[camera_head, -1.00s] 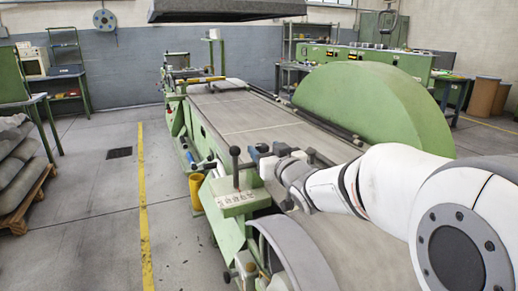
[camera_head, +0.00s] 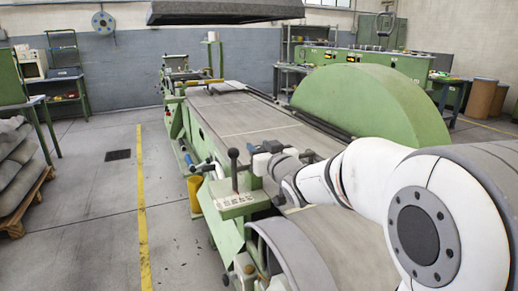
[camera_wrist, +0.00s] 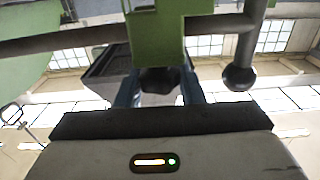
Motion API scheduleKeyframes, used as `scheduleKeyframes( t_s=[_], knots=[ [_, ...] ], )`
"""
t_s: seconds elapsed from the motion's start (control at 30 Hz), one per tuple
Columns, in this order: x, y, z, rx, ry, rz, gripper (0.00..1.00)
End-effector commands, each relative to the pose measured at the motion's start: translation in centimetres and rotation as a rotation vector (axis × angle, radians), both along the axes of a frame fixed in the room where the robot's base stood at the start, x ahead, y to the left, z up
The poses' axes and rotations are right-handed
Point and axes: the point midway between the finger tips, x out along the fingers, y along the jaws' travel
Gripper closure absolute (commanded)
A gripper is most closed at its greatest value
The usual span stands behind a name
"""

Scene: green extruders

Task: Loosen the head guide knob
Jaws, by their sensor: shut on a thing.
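In the wrist view the dark head guide knob (camera_wrist: 160,80) sits just below the green machine head, between the two blue fingers of my gripper (camera_wrist: 161,85). The gripper is shut on the knob, one finger on each side. In the head view my gripper (camera_head: 259,159) is beside the green guide head (camera_head: 236,203) of the extruder, just right of an upright lever with a dark ball end (camera_head: 233,154). The knob itself is hard to make out in the head view, hidden by the gripper and wrist.
A second ball-ended lever shows close by my gripper on the right of the wrist view (camera_wrist: 240,76). The long conveyor bed (camera_head: 245,120) runs back, with a large green guard (camera_head: 370,105) on its right. Left of the yellow floor line (camera_head: 141,200) the floor is mostly open.

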Motion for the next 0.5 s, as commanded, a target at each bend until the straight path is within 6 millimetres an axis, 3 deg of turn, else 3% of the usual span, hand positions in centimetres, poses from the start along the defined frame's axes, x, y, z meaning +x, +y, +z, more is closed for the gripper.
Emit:
scheduleKeyframes(
  t_s=[0.1, 0.5],
  knots=[
    [-0.08, 0.83, -0.01, 0.001, 0.0, 0.006, 0.88],
    [0.0, 0.0, 0.31, -0.002, 0.002, 0.077, 0.88]
  ],
)
